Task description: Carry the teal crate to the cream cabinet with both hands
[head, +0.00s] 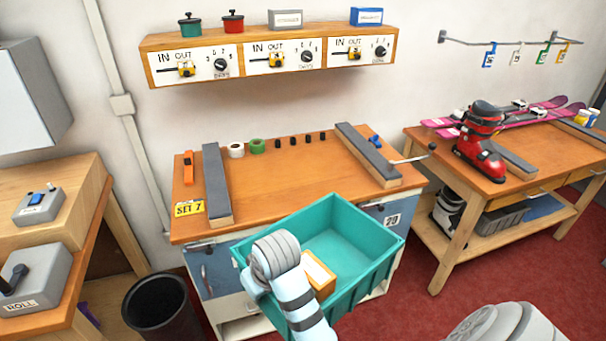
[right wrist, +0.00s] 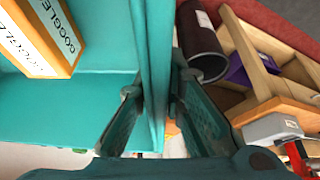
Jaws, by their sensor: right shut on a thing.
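The teal crate (head: 345,230) is in front of the middle bench in the head view, with an orange-and-white goggles box (head: 319,275) inside. My right arm reaches across the crate's left side and hides part of that wall. In the right wrist view my right gripper (right wrist: 156,90) is shut on the crate's wall, one finger inside and one outside; the goggles box (right wrist: 45,40) lies left of it. My left gripper is not in view. A pale cabinet body (head: 245,326) with blue fronts shows under the middle bench, partly behind the crate; I cannot tell if it is the cream cabinet.
A black bin (head: 160,303) stands left of the crate, beside the left bench (head: 60,215). The middle bench top (head: 285,180) has grey rails and small items. A right bench (head: 535,200) holds a red ski boot (head: 480,145) and skis. Red floor (head: 400,305) is open between the benches.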

